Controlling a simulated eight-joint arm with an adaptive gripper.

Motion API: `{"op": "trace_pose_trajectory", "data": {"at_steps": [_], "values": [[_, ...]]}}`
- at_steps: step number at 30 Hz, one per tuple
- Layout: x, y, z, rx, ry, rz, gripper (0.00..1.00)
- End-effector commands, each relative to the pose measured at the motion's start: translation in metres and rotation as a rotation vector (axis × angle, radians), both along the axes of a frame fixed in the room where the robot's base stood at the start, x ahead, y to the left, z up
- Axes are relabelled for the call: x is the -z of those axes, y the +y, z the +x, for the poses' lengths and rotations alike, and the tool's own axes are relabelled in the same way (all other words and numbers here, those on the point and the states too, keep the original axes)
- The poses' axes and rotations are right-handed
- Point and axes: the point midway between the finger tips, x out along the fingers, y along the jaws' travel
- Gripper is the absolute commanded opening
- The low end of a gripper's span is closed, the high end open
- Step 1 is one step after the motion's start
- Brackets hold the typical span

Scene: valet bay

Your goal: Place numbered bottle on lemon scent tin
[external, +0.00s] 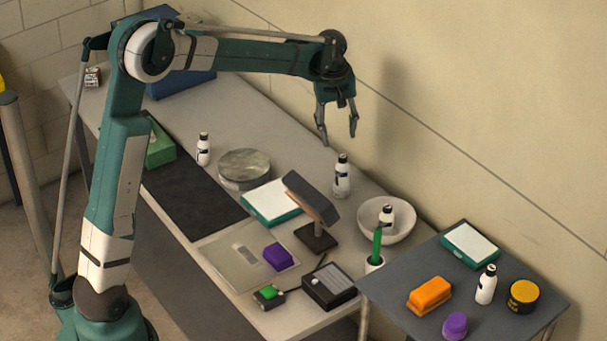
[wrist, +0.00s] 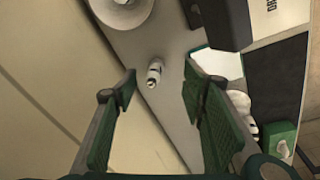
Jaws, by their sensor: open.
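Several white bottles with black caps and dark labels are in the external view; I cannot read a number on any. One bottle (external: 342,177) stands upright on the bench below my gripper (external: 338,138). In the wrist view this bottle (wrist: 154,74) shows between and beyond the spread fingers, untouched. Another bottle (external: 203,150) stands farther left, one (external: 387,215) is in the white bowl, and one (external: 486,285) stands on the dark side table. A yellow tin with a black band (external: 524,296), likely the lemon scent tin, sits right of that last bottle. My gripper is open and empty.
The white bowl (external: 401,229), a dark tilted stand (external: 312,199) and a round stone disc (external: 244,167) surround the near bottle. The wall runs close behind.

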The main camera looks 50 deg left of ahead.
Motion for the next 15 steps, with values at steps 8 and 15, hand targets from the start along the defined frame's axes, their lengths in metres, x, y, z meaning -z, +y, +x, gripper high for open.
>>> {"op": "trace_pose_trajectory", "data": {"at_steps": [8,15], "values": [[-0.037,-0.030,-0.046,0.120,-0.048,0.025,0.42],[-0.062,-0.054,-0.086,0.224,-0.092,0.051,0.42]]}}
